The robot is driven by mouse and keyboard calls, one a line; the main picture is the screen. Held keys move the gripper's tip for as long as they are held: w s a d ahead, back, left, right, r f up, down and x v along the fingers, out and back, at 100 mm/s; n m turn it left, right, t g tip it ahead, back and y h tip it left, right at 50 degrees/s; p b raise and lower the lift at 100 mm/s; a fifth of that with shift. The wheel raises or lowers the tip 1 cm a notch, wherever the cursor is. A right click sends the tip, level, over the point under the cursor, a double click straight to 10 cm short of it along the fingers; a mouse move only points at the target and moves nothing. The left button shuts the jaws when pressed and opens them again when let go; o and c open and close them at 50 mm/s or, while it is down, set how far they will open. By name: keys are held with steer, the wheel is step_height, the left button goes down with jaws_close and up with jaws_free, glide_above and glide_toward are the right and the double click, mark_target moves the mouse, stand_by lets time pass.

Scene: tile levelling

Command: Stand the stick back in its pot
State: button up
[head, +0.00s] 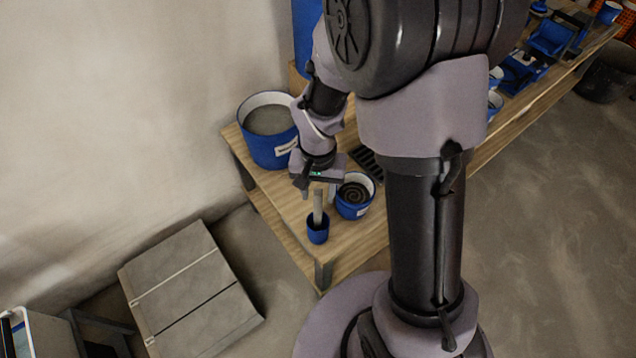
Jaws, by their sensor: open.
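The stick (317,205) is pale and stands upright in a small blue pot (318,232) near the front corner of the wooden bench (282,228). Its lower end is hidden inside the pot. My gripper (318,192) points down just above the stick, with its jaws open. The fingers are small here and partly overlap the stick's top in the picture; I cannot tell whether they touch it.
A blue tub (354,197) with a dark spiral of paste stands just right of the pot. A large blue bucket (268,142) is behind, by the wall.

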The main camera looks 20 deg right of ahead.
step_height(320, 180, up, 17)
steer(key=p, duration=0.7)
steer(key=shift+r, duration=0.1)
steer(key=s+a+r+t+y+b, duration=0.1)
steer(key=s+a+r+t, duration=0.1)
steer(key=s+r, duration=0.3)
steer(key=s+a+r+n+t+y+b, duration=0.1)
steer(key=s+a+r+t+b, duration=0.1)
steer(key=s+r, duration=0.3)
steer(key=s+t, duration=0.1)
steer(key=s, duration=0.2)
steer(key=shift+r+t, duration=0.25)
steer(key=shift+t, duration=0.15)
steer(key=shift+w, duration=0.1)
